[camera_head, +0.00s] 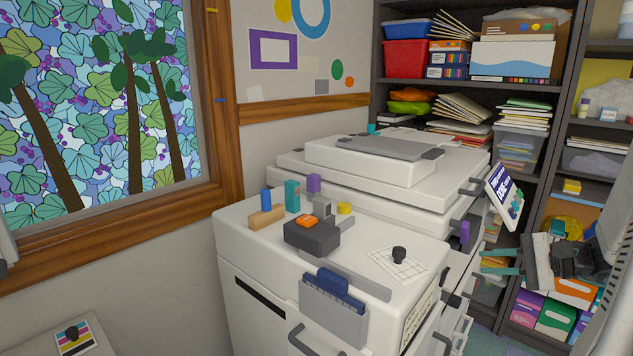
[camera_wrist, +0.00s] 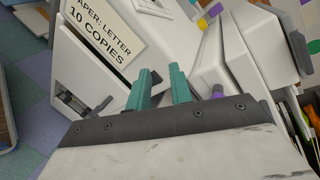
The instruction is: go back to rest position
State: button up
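My gripper (camera_head: 484,261) is at the right side of the head view, in the air beside the white copier (camera_head: 245,240) and in front of the shelves. Its two teal fingers point left, toward the copier, with a gap between them. In the wrist view my gripper (camera_wrist: 160,70) shows the same two fingers apart, with nothing held between them. Beyond the fingertips are the copier's white panels and a printed sign (camera_wrist: 100,30) reading "10 COPIES".
The copier's side has protruding drawers and handles (camera_head: 452,299) close to my gripper. A tilted panel (camera_head: 504,195) stands just above it. Dark shelves (camera_head: 470,85) full of supplies stand behind. Blocks and a dark grey device (camera_head: 312,238) sit on the copier top. Floor (camera_wrist: 35,115) shows at left in the wrist view.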

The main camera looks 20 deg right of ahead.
jog(key=s+a+r+n+g+h, duration=0.2)
jog(key=s+a+n, duration=0.3)
jog(key=a, duration=0.4)
jog(key=s+a+r+n+g+h, duration=0.3)
jog(key=s+a+n+g+h, duration=0.1)
jog(key=a, duration=0.5)
jog(key=s+a+r+n+g+h, duration=0.2)
jog(key=s+a+n+g+h, duration=0.1)
jog(key=a, duration=0.6)
jog(key=s+n+h, duration=0.1)
jog(key=s+n, duration=0.1)
jog(key=n, duration=0.1)
jog(key=shift+s+a+r+n, duration=0.25)
jog(key=shift+s+r+n, duration=0.05)
jog(key=shift+s+n, duration=0.1)
